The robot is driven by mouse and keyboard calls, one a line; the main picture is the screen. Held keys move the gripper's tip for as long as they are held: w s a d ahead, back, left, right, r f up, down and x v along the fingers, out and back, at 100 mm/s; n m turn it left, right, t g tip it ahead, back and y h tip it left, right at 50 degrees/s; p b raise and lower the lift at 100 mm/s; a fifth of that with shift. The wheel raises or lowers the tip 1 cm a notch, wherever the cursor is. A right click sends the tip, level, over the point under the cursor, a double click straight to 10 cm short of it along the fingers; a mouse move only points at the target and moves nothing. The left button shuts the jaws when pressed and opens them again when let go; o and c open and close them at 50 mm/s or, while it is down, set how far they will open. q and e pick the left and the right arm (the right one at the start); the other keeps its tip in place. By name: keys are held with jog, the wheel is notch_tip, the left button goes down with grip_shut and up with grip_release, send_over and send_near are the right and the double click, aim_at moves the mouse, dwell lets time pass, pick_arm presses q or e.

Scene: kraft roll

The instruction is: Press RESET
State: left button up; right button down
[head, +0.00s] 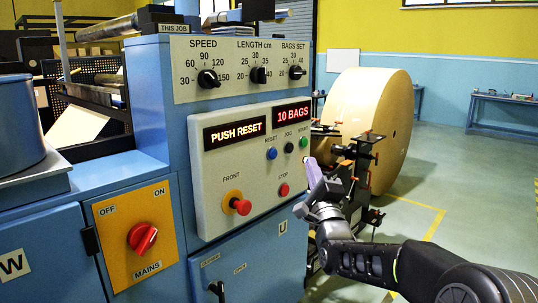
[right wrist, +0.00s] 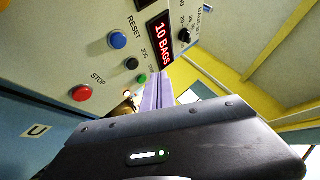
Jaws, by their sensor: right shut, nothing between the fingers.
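The blue RESET button (head: 271,153) is on the light control panel (head: 212,185), under its label. It also shows in the right wrist view (right wrist: 118,40). The left display (head: 235,131) reads PUSH RESET and the other display (head: 293,114) reads 10 BAGS. My right gripper (head: 311,168) is shut and empty, with its pale purple fingers near the panel's right edge. It is right of and a little below RESET, apart from the button. In the right wrist view the fingers (right wrist: 158,92) point up past the buttons. My left gripper is not in view.
A black JOG button (head: 289,147) and a green START button (head: 304,141) sit right of RESET. A red STOP button (head: 284,190) and a red FRONT knob (head: 242,206) are lower. A big kraft roll (head: 365,130) stands behind my right arm. Open floor lies right.

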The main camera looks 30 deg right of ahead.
aim_at(273, 154)
jog(key=shift+w+f, duration=0.1)
jog(key=w+a+p, duration=0.2)
jog(key=w, duration=0.6)
jog(key=shift+w+a, duration=0.2)
jog(key=shift+a, duration=0.1)
dwell(2.1)
jog(key=shift+w+a+b, duration=0.1)
jog(key=shift+w+b, duration=0.3)
jog(key=shift+b, duration=0.05)
